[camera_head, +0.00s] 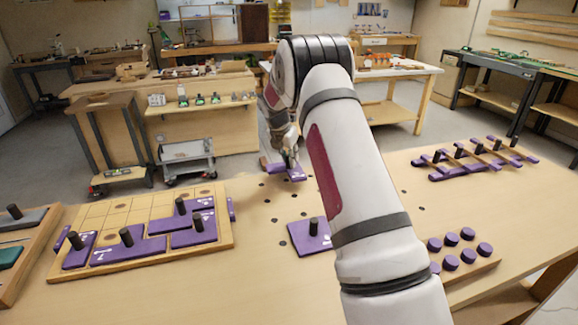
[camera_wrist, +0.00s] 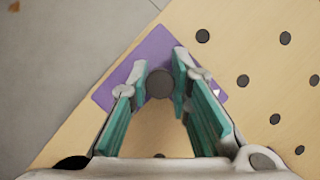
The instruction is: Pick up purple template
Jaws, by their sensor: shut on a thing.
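A flat purple template (camera_head: 297,174) is at the far edge of the bench, under my gripper (camera_head: 288,156). In the wrist view the purple template (camera_wrist: 151,51) lies beneath the fingers, and its dark round knob (camera_wrist: 160,84) is between the fingertips. My gripper (camera_wrist: 159,78) is shut on that knob. I cannot tell whether the template touches the bench. Another purple template (camera_head: 300,240) with a black knob lies nearer, beside my arm, partly hidden by it.
A wooden tray (camera_head: 229,240) at left holds several purple templates with black knobs. Purple pieces on wooden bars (camera_head: 470,163) lie at right; a block with purple round knobs (camera_head: 470,270) is near right. The bench has dark holes and bare room in the middle.

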